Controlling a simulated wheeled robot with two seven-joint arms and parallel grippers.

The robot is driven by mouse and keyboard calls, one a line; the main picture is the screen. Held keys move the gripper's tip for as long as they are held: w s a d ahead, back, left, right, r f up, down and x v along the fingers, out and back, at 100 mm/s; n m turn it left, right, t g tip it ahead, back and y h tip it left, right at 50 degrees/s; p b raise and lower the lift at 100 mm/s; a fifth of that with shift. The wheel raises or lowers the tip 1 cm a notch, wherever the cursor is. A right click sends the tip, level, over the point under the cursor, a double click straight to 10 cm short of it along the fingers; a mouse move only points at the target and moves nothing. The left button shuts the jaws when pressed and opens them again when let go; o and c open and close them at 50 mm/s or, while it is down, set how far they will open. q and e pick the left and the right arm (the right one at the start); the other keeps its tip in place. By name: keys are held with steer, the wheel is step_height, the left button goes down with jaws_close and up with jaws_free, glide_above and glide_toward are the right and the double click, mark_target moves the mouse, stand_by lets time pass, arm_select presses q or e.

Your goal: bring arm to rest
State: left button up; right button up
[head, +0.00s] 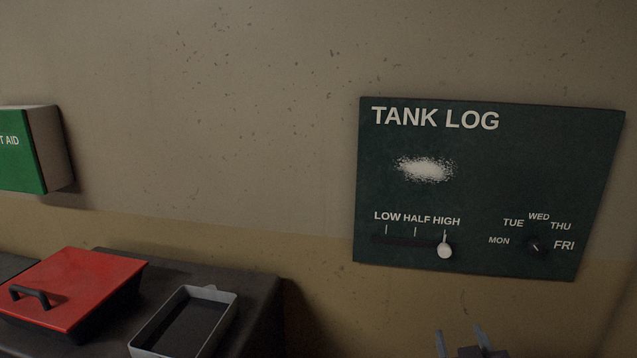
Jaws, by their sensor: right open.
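My right gripper (461,336) shows at the bottom edge, right of centre. Its two grey fingers point up and stand apart, with nothing seen between them. It is below the dark green TANK LOG board (470,200) on the wall, apart from it in the picture. The board's white slider knob (445,251) is at the HIGH end of its slot. The day dial (537,246) is small and dark, and I cannot tell which day it points to. My left gripper is not in view.
A dark bench (255,290) at lower left holds a red-lidded box (75,285) with a black handle and a shallow grey tray (215,293). A green and white first aid box (42,140) hangs at the left. The wall between it and the board is bare.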

steer(key=s+a+f+g+y, duration=0.35)
steer(key=s+f+g, duration=0.95)
steer(key=s+f, duration=0.55)
steer(key=s+f+g+b, duration=0.1)
steer(key=s+f+b, duration=0.15)
steer(key=f, duration=3.05)
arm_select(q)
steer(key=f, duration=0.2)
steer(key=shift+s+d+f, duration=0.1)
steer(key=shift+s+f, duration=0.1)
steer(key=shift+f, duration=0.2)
arm_select(e)
steer(key=s+d+f+g, duration=0.1)
steer(key=s+d+f, duration=0.1)
steer(key=s+f, duration=1.5)
steer(key=shift+s+d+n+g+h, duration=0.35)
steer(key=shift+s+n+h, duration=0.1)
steer(key=shift+s, duration=0.65)
